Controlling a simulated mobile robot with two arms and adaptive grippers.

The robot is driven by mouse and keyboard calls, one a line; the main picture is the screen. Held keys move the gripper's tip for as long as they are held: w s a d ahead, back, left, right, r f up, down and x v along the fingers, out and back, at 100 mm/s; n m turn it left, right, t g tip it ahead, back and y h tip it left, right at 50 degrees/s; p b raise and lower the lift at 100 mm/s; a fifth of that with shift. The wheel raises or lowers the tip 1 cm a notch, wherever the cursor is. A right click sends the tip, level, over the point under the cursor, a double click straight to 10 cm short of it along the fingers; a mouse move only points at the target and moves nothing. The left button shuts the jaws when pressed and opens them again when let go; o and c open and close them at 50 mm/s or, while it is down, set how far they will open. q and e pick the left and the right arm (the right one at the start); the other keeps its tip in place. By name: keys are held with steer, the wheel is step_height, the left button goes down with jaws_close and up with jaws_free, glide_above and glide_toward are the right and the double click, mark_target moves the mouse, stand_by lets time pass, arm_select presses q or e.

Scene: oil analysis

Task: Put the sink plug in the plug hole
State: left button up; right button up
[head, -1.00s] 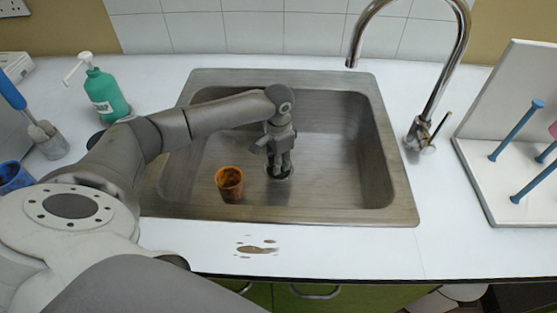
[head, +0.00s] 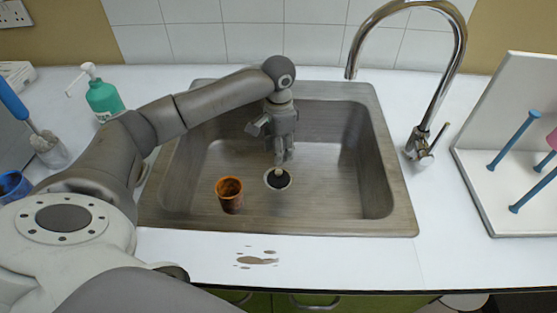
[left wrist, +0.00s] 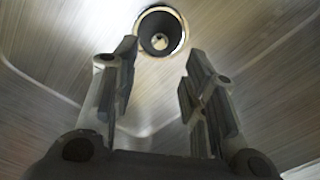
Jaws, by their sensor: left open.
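The plug hole (head: 288,184) is a round metal-rimmed drain in the sink floor. A dark round plug (head: 277,181) with a pale knob shows inside its ring; in the left wrist view the dark plug (left wrist: 149,43) lies within the bright rim (left wrist: 182,34). I cannot tell how deeply it is seated. My left gripper (head: 284,158) points down just above the plug. In the left wrist view its two fingers (left wrist: 160,62) are apart, with nothing held between them. My right gripper is not in view.
An orange-brown cup (head: 229,196) stands on the sink (head: 300,226) floor, left of the drain. A chrome tap (head: 420,145) arches at the right. A green soap bottle (head: 104,99) stands at the left, and a peg rack (head: 475,215) at the right. Brown spills (head: 257,261) mark the front counter.

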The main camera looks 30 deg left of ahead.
arm_select(q)
step_height(320, 180, up, 3)
steer(key=shift+f, duration=0.15)
stand_by(0.3)
